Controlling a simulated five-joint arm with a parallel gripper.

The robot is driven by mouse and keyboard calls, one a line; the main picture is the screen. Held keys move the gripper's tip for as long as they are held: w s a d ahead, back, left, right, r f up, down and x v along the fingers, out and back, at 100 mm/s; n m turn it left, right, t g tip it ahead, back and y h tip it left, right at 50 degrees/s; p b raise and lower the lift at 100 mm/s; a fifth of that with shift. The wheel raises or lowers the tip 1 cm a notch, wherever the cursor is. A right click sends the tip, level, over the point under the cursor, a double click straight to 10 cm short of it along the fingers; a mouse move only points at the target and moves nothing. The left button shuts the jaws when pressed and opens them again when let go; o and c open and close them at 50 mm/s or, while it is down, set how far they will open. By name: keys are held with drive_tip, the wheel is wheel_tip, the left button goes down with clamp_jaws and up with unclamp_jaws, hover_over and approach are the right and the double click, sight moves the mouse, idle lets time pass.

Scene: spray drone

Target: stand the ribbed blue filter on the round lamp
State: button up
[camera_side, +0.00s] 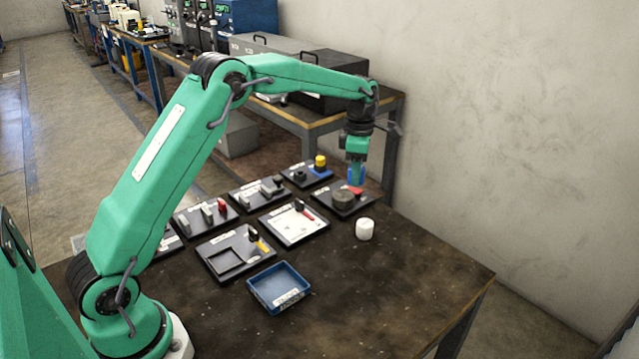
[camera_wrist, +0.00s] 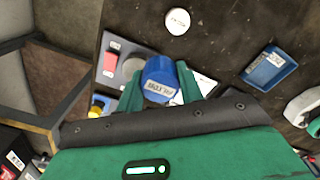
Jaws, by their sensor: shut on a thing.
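My gripper (camera_side: 356,168) is shut on the blue filter (camera_side: 357,177); its two green fingers (camera_wrist: 158,90) flank it in the wrist view. The filter (camera_wrist: 160,76) is a blue cylinder with a pale label facing the wrist camera; its ribs are too small to make out. A grey round piece (camera_side: 343,200), which looks to be the round lamp, sits on a black board beside a red piece (camera_side: 355,190). In the wrist view the lamp (camera_wrist: 132,66) is left of the filter, partly hidden by it. The filter appears raised above the board; its exact height is unclear.
A white cylinder (camera_side: 365,230) stands on the dark table in front of the lamp's board. A blue tray (camera_side: 279,288) lies nearer the front. Several boards with small parts fill the left and back. The table's right front is clear. A bench with dark cases (camera_side: 327,74) stands behind.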

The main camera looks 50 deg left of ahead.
hover_over(343, 195)
wheel_tip(343, 195, down, 4)
drive_tip(key=shift+w+f, duration=0.1)
drive_tip(key=shift+f, duration=2.1)
drive_tip(key=shift+f, duration=0.15)
drive_tip(key=o, duration=1)
drive_tip(key=shift+c, duration=0.2)
wheel_tip(343, 195, up, 12)
drive_tip(key=shift+r, duration=0.2)
